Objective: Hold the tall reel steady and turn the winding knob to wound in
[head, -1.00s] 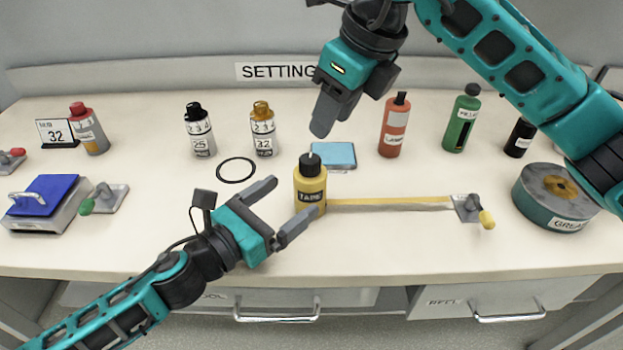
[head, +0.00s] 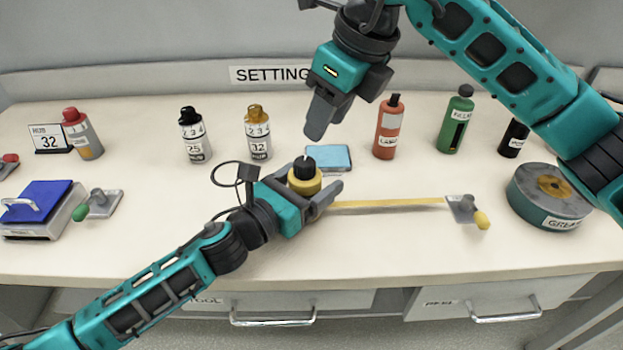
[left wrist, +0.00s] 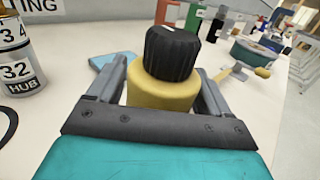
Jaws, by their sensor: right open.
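The tall reel is a yellow bottle-like body (head: 305,186) with a black ribbed knob (head: 305,168) on top, upright on the bench. A pale mark shows on the knob. A yellow tape runs right from the reel to a small grey plate. My left gripper (head: 325,200) has its fingers on either side of the yellow body, below the knob. In the left wrist view the body (left wrist: 160,95) stands between both fingers; whether they press on it is unclear. My right gripper (head: 318,122) is open and empty, above and behind the reel, apart from the knob.
A light blue pad (head: 330,158) lies behind the reel, and a black ring (head: 228,174) lies to its left. Several bottles stand along the back. The plate with a yellow-tipped lever (head: 465,210) and a round green tin (head: 545,198) are at right.

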